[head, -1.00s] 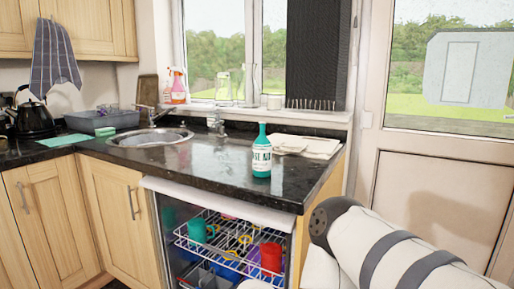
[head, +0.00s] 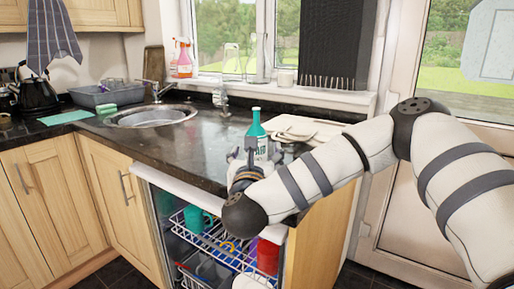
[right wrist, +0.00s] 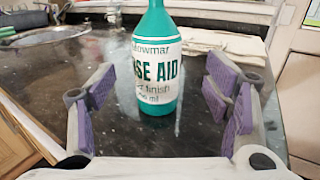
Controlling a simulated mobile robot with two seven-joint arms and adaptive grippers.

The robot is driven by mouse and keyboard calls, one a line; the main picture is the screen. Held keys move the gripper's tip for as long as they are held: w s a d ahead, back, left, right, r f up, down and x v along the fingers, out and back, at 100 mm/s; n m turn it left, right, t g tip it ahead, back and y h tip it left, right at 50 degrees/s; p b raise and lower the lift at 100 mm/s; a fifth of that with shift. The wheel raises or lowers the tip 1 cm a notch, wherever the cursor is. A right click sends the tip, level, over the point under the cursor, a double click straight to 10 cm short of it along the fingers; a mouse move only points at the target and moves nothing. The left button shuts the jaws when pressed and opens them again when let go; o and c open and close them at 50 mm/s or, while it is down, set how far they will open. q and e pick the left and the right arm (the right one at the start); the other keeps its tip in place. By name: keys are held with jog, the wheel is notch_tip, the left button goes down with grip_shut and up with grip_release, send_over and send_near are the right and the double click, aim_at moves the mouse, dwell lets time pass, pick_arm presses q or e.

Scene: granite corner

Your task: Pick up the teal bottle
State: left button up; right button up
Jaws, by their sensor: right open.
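The teal bottle (head: 256,130) with a white label stands upright on the dark granite counter (head: 190,160), near its front right corner. My right arm reaches in from the right, and my right gripper (head: 246,165) is at the bottle's near side, partly hiding its lower part in the head view. In the right wrist view the bottle (right wrist: 154,72) stands ahead, between the two open purple-padded fingers of the right gripper (right wrist: 160,112), with a gap on both sides. The bottle's cap is cut off there. My left gripper is not in view.
Pale folded cloths or boards (head: 305,128) lie behind the bottle. The sink (head: 150,116) is to the left, with clear counter between. Below the counter, an open dishwasher rack (head: 222,240) holds a teal cup (head: 197,219) and a red cup (head: 268,255).

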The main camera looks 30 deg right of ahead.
jog(key=x, duration=0.6)
jog(key=shift+w+f, duration=0.4)
jog(key=c, duration=1.5)
